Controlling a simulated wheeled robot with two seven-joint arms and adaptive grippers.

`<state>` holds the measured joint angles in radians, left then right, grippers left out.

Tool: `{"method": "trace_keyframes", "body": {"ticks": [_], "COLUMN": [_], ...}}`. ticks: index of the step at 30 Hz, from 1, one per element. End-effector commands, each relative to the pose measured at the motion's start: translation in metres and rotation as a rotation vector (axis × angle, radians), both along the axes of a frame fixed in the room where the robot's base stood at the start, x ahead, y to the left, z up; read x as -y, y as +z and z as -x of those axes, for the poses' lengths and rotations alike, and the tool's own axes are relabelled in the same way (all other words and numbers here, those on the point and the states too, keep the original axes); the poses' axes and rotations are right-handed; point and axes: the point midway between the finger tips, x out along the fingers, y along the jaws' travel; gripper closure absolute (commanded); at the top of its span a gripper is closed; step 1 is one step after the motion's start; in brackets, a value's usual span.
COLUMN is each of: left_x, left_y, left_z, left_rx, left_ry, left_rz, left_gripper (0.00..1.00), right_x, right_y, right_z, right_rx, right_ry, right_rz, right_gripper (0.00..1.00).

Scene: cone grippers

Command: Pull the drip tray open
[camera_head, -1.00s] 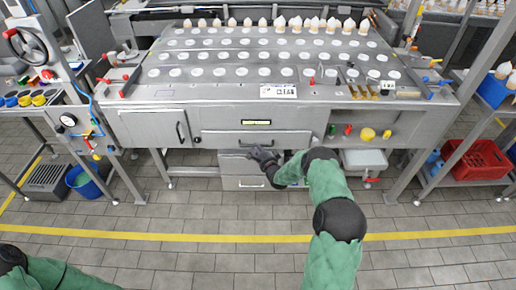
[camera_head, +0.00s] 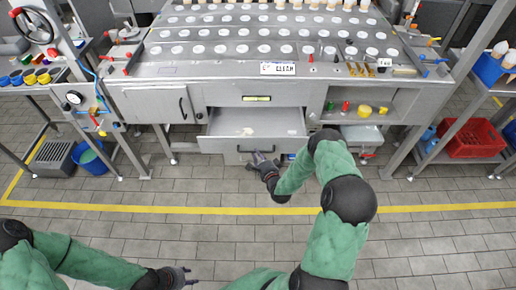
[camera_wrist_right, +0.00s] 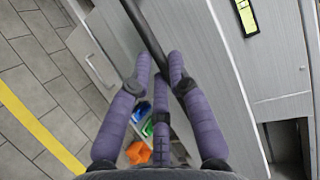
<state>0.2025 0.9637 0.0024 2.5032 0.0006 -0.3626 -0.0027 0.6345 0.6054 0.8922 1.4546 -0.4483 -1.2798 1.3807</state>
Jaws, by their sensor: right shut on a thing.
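The drip tray (camera_head: 220,145) is a wide grey metal drawer under the middle of the machine. It stands pulled out, with its interior showing and a small pale patch on its floor. In the right wrist view the purple fingers (camera_wrist_right: 162,75) are closed around the dark bar handle (camera_wrist_right: 146,32). My left gripper (camera_head: 188,275) is low in the head view, over the floor and away from the tray. It looks empty, but its finger opening is too small to judge.
The tiled floor (camera_head: 200,188) in front is clear.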

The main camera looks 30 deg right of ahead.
Motion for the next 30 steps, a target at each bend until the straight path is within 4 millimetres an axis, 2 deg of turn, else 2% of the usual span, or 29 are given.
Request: {"method": "trace_keyframes", "body": {"ticks": [4, 14, 15, 17, 18, 30], "left_x": [0.0000, 0.0000, 0.0000, 0.0000, 0.0000, 0.0000], "left_y": [0.0014, 0.0012, 0.0012, 0.0012, 0.0012, 0.0013], "left_z": [0.0000, 0.0002, 0.0002, 0.0002, 0.0002, 0.0001], "left_rx": [0.000, 0.000, 0.000, 0.000, 0.000, 0.000], "left_ry": [0.000, 0.000, 0.000, 0.000, 0.000, 0.000], "left_rz": [0.000, 0.000, 0.000, 0.000, 0.000, 0.000], "left_gripper": [0.60, 0.60, 0.60, 0.60, 0.60, 0.60], "right_x": [-0.0032, -0.0037, -0.0036, -0.0036, -0.0037, -0.0041], "right_y": [-0.0006, -0.0011, -0.0011, -0.0010, -0.0009, 0.0002], "right_z": [0.0062, 0.0069, 0.0068, 0.0066, 0.0066, 0.0108], "right_rx": [-0.001, -0.002, -0.002, -0.001, -0.001, -0.001], "right_ry": [-0.001, -0.001, -0.001, -0.001, -0.001, -0.001], "right_rz": [-0.001, -0.001, -0.001, -0.001, -0.001, 0.000], "right_gripper": [1.00, 1.00, 0.78, 0.61, 0.57, 0.57]}}
